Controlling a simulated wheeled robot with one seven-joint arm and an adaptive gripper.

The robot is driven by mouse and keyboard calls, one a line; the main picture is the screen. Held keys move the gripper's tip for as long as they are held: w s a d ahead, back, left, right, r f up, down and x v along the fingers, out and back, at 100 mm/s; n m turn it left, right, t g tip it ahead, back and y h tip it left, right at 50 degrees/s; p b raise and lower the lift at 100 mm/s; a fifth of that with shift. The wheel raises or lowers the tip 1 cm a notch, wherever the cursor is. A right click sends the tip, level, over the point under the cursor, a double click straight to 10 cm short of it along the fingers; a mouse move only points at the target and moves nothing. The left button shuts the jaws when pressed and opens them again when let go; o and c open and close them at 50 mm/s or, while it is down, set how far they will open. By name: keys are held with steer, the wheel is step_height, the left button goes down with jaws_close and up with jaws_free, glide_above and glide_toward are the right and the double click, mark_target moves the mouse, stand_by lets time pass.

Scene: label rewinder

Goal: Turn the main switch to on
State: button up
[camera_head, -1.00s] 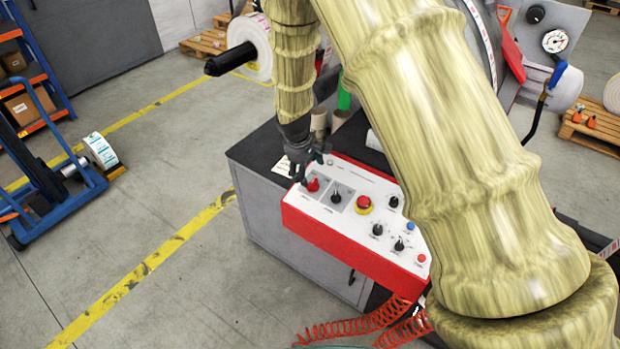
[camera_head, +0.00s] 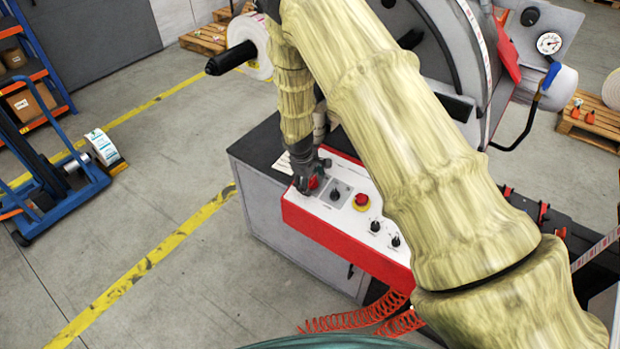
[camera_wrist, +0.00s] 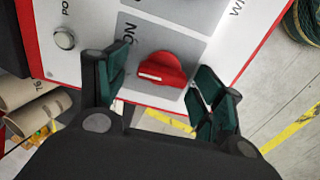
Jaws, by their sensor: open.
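The main switch is a red rotary knob (camera_wrist: 162,70) on a grey plate of the control panel; in the wrist view it lies between my open fingers, with "ON" printed beside it. It also shows in the head view (camera_head: 313,182), partly covered by the fingers. My gripper (camera_wrist: 160,85) is open, one finger on each side of the knob; whether the fingers touch it I cannot tell. In the head view my gripper (camera_head: 308,178) is down at the panel's left end. The white panel (camera_head: 347,222) has a red front edge.
More black knobs (camera_head: 375,226) lie further along.

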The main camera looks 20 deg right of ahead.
steer(key=shift+s+r, duration=0.2)
steer(key=shift+w+f, duration=0.1)
steer(key=shift+w, duration=0.05)
steer(key=c, duration=1)
steer(key=shift+f+m+b, duration=0.1)
steer(key=shift+m+b, duration=0.2)
steer(key=shift+b, duration=0.15)
steer(key=shift+m+b, duration=0.8)
steer(key=shift+b, duration=0.25)
steer(key=shift+d+m+b, duration=0.1)
steer(key=shift+m+b, duration=1.5)
steer(key=shift+m, duration=0.5)
steer(key=shift+r, duration=0.2)
steer(key=o, duration=1)
